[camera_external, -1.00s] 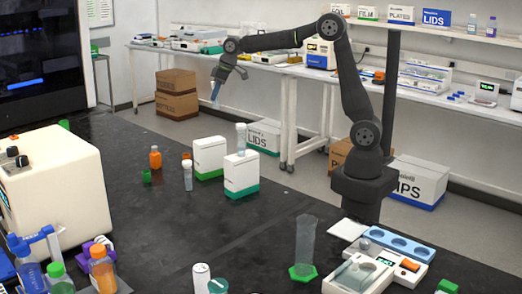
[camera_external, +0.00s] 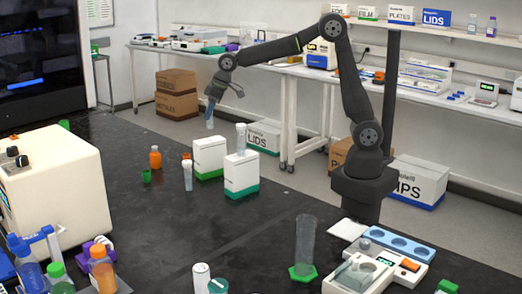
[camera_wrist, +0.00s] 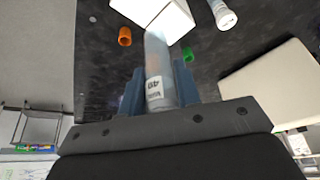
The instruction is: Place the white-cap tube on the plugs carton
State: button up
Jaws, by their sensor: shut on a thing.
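My gripper (camera_external: 213,97) is shut on a clear tube (camera_wrist: 158,75) with a small white label. The tube hangs down from the gripper in the external view (camera_external: 210,118), in the air behind the cartons; its cap cannot be made out. Two white cartons with green bases stand on the black bench: a left one (camera_external: 209,155) and a right one (camera_external: 241,174). Their print is unreadable, so I cannot tell which is the plugs carton. A clear tube (camera_external: 241,138) stands upright on the right carton. Another capped tube (camera_external: 188,177) stands left of the cartons.
An orange bottle (camera_external: 155,157) and a small green cup (camera_external: 146,175) stand left of the cartons. A cream machine (camera_external: 55,185) is at the left. A clear cylinder on a green foot (camera_external: 304,245) stands in front. The bench centre (camera_external: 200,225) is clear.

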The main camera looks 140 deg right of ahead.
aim_at(209, 128)
jog(key=shift+w+f, duration=0.35)
jog(key=shift+f, duration=1.9)
jog(key=o, duration=0.9)
jog(key=shift+f, duration=0.1)
jog(key=shift+o, duration=0.2)
jog(key=v, duration=1.2)
jog(key=shift+d, duration=0.1)
